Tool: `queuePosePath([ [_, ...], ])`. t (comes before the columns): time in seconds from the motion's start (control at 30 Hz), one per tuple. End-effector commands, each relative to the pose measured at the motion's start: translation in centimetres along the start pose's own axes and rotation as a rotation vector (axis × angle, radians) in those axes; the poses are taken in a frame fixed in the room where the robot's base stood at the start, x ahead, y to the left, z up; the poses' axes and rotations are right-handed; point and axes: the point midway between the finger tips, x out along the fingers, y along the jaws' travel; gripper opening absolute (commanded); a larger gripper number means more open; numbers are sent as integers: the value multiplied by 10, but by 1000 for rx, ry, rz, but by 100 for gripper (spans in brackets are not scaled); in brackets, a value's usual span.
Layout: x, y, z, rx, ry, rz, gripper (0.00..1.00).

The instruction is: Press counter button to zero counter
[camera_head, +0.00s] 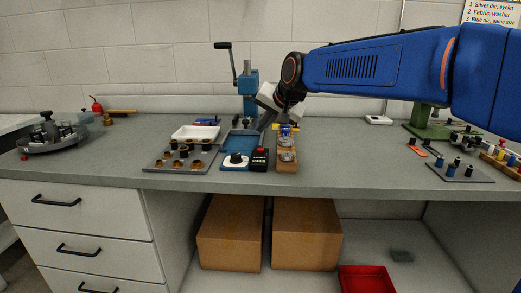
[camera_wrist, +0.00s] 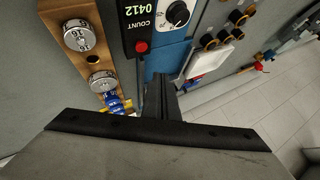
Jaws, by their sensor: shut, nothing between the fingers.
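The counter (camera_head: 258,161) is a small black box on the bench, between a blue-and-white plate with a black knob and a wooden block. In the wrist view the counter (camera_wrist: 130,28) reads COUNT 0412. Its red button (camera_wrist: 142,47) sits on the end of the box nearest the gripper in that view. My gripper (camera_head: 263,127) is shut and empty, pointing down behind the counter in the head view. In the wrist view the shut fingers (camera_wrist: 160,88) are close to the red button; I cannot tell whether they touch anything.
The wooden block (camera_head: 287,166) with silver dies stands right of the counter. The knob plate (camera_head: 235,161), a tray of small dark cups (camera_head: 180,159) and a white tray (camera_head: 195,133) are left. A blue press (camera_head: 248,92) stands behind.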

Motion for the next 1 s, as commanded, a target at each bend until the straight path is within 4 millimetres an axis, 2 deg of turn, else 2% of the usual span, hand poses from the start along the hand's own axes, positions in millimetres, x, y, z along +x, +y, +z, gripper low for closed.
queuePosePath([
  [0.2,17,12,12,0,-1,1,0],
  [0.4,25,19,18,-1,-1,1,0],
  [1.0,28,20,20,0,0,0,0],
])
